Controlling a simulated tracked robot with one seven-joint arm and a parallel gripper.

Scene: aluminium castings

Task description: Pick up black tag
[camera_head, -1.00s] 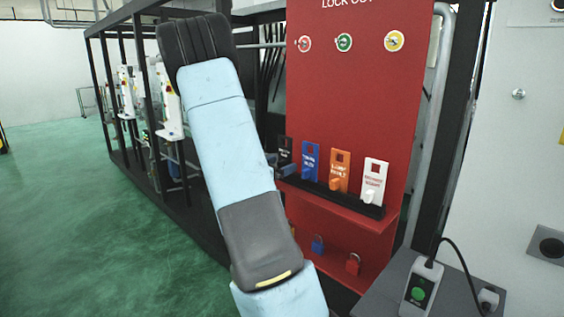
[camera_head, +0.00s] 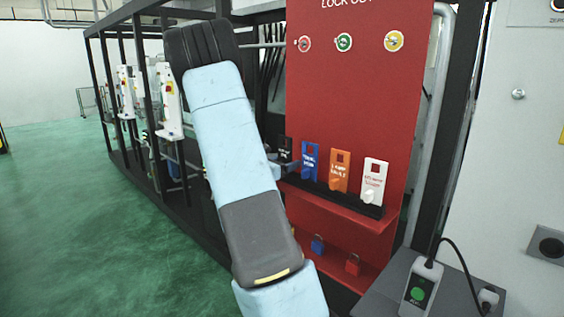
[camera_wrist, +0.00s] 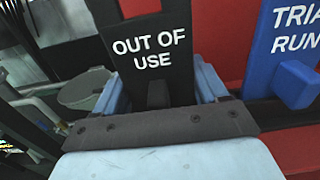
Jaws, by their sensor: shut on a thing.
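The black tag (camera_wrist: 150,45) reads "OUT OF USE" and stands upright in the wrist view, with a square hole near its top. Its black lower stem shows between the two light-blue fingers of my gripper (camera_wrist: 160,88). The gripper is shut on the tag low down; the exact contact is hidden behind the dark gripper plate. In the head view, the tag (camera_head: 286,148) shows at the left end of the tag row, partly hidden by my arm and gripper (camera_head: 277,167).
A blue tag (camera_head: 309,162), an orange tag (camera_head: 340,170) and a white tag (camera_head: 374,180) stand right of it in a black holder (camera_head: 322,190) on the red lockout board (camera_head: 350,100). The blue tag (camera_wrist: 290,50) is close to the right finger. Padlocks hang below.

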